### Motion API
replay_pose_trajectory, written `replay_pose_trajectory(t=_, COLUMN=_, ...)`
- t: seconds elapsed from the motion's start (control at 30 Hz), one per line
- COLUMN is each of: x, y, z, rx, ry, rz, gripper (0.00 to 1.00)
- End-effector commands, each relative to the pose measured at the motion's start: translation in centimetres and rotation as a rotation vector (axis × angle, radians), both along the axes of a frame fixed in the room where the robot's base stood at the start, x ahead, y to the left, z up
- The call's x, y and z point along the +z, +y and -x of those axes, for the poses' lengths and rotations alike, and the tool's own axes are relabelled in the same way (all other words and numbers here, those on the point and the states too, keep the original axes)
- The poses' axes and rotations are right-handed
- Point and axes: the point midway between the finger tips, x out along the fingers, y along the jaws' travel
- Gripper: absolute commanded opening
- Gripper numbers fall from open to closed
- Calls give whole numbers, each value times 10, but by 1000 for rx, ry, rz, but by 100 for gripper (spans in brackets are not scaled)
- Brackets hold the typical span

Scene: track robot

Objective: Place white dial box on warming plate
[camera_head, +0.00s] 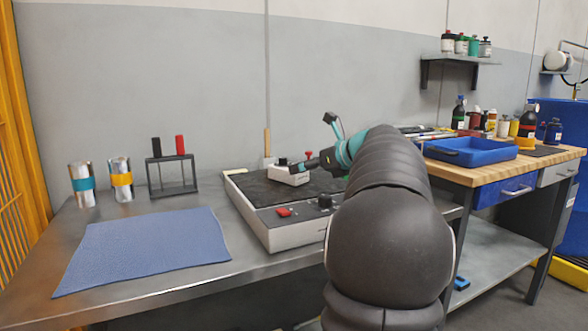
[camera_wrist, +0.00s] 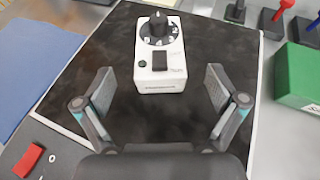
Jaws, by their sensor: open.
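The white dial box (camera_head: 290,177) is a small white block with a black dial and a black switch on top. It stands on the black top of the warming plate (camera_head: 262,190), toward its back. In the wrist view the dial box (camera_wrist: 160,82) sits upright on the warming plate (camera_wrist: 75,100), near the far edge. My gripper (camera_wrist: 158,84) is open, with one finger on each side and the box just ahead between them; neither finger appears to touch it. In the head view my arm hides the plate's right part.
A blue mat (camera_head: 145,248) lies at the left, with two metal cans (camera_head: 82,185) (camera_head: 121,179) and a black rack (camera_head: 172,172) behind it. A green block (camera_wrist: 299,76) stands right of the plate. A blue tray (camera_head: 470,151) sits on the wooden bench at right.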

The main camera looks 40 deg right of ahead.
Motion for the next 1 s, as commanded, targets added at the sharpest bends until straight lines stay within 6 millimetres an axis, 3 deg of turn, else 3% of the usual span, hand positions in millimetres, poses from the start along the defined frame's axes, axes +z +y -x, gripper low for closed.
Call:
replay_pose_trajectory(t=0.2, x=15, y=-6, z=35, rx=-2, ry=0, rz=0, gripper=95)
replay_pose_trajectory(t=0.4, x=21, y=-8, z=51, rx=0, ry=0, rz=-1, gripper=95)
replay_pose_trajectory(t=1.0, x=22, y=-8, z=53, rx=1, ry=0, rz=-1, gripper=95)
